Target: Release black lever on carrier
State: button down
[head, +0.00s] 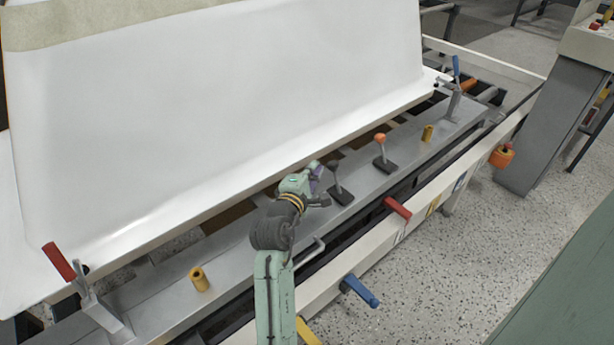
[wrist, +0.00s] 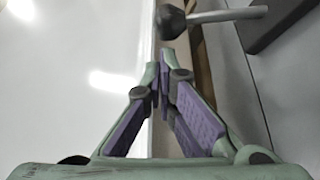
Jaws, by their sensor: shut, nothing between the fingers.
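The black lever (head: 338,186) stands on the grey metal carrier rail (head: 232,252), with a dark knob on a thin rod and a black base plate. In the wrist view its round black knob (wrist: 172,22) is just beyond my fingertips, with the pale rod running right to the dark base. My gripper (head: 317,168) is shut and empty, just left of the lever in the head view. In the wrist view the gripper (wrist: 161,76) has its tips together, pointing near the knob, with a small gap visible between them and the knob. Part of the lever's surroundings is hidden by my gripper.
A large white shell (head: 220,90) lies close behind the rail. A lever with an orange knob (head: 380,139) stands to the right. A red-handled clamp (head: 60,262) and a blue-handled clamp (head: 456,72) are at the rail ends. Red (head: 398,208) and blue (head: 360,290) handles protrude in front.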

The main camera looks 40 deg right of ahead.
jog(key=shift+x, duration=1.25)
